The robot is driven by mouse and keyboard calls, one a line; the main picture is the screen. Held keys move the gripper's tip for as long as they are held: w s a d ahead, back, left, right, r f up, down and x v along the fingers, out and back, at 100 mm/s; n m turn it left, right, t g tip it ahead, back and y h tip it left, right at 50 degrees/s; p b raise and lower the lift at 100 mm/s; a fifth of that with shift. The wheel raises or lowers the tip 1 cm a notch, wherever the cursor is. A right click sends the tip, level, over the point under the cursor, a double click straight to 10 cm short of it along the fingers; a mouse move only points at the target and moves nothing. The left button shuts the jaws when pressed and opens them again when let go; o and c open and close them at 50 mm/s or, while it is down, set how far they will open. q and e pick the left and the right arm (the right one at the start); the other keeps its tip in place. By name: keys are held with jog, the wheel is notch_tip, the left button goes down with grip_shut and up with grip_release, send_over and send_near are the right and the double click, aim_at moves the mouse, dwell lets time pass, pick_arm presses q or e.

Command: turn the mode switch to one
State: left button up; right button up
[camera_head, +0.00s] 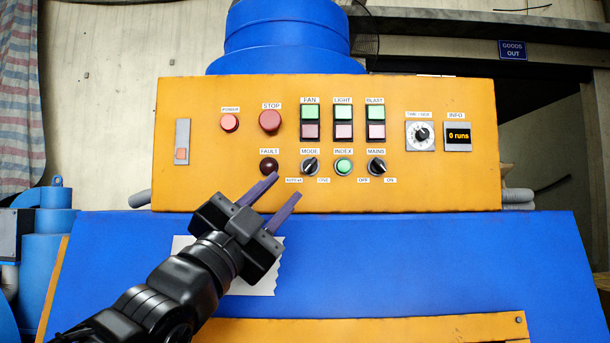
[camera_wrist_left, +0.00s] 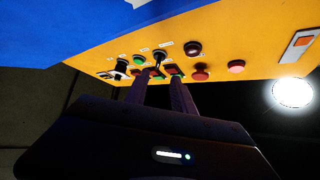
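The mode switch (camera_head: 310,166) is a black rotary knob on the orange panel, under a MODE label, with a small label at its lower left and a ONE label (camera_head: 323,181) at its lower right. Which label it points to is too small to tell. It also shows in the left wrist view (camera_wrist_left: 158,58), just beyond the fingertips. My left gripper (camera_head: 288,184) is open and empty, its two fingers apart and pointing up toward the switch from the lower left. The fingers (camera_wrist_left: 159,82) also show in the left wrist view; contact with the knob cannot be seen. My right gripper is not in view.
The dark fault lamp (camera_head: 268,166) is left of the switch, the green index button (camera_head: 343,166) and mains switch (camera_head: 377,166) right. The red stop button (camera_head: 270,121) and fan buttons (camera_head: 310,122) sit above. A blue surface (camera_head: 400,260) lies below the panel.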

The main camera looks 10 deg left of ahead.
aim_at(307, 168)
pick_arm(q)
jog(key=shift+p+x, duration=2.1)
jog(key=shift+x, duration=1.4)
jog(key=shift+w+d+r, duration=0.1)
jog(key=shift+w+d, duration=0.15)
jog(key=shift+w, duration=0.2)
jog(key=shift+s, duration=0.1)
grip_shut()
